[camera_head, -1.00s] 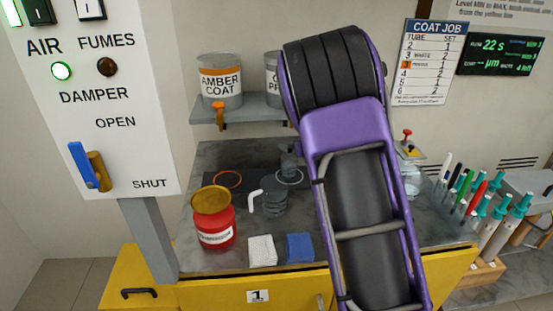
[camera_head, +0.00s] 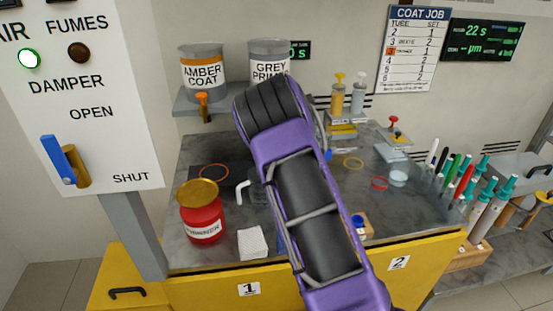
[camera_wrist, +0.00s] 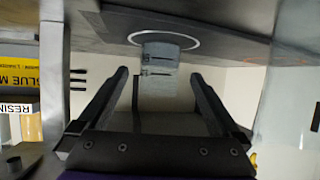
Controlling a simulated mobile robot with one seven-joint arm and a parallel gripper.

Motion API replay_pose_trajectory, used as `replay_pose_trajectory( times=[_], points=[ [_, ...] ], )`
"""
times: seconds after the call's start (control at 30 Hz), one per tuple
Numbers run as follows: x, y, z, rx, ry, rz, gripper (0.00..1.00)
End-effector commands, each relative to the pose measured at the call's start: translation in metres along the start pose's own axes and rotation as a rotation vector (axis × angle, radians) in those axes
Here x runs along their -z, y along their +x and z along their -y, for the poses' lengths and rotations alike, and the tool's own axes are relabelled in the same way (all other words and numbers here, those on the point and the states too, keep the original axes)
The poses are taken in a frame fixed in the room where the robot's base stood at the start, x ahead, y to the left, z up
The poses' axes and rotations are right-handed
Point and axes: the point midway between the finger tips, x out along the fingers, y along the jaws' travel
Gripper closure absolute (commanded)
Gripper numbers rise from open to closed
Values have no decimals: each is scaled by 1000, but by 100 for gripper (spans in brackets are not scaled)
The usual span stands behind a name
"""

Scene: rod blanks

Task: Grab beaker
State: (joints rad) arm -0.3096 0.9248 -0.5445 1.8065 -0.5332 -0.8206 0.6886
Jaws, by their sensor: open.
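In the wrist view, which looks inverted with the worktop along the top, a clear beaker (camera_wrist: 160,58) with dark markings stands on a white ring. My gripper (camera_wrist: 160,76) is open, with one dark finger on each side of the beaker's line and a gap to both. I cannot tell how far the beaker reaches between the fingers. In the head view my purple arm hides my gripper and this beaker. Another clear vessel (camera_head: 398,178) stands at the right of the worktop.
A red jar (camera_head: 202,222), a white cloth (camera_head: 252,242) and a white bent handle (camera_head: 242,190) are left of my arm. Amber (camera_head: 202,72) and grey (camera_head: 269,62) cans sit on the shelf behind.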

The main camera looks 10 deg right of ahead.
Motion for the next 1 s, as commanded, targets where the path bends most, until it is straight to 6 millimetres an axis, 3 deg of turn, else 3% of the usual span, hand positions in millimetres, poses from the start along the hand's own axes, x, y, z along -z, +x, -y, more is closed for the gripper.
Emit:
replay_pose_trajectory(
  times=[0.27, 0.6, 1.0],
  points=[
    [0, 40, 1, 1, -3, 1, 0],
    [0, 46, 0, 0, 0, 1, 2],
    [0, 45, 0, 0, 0, 0, 74]
  ],
)
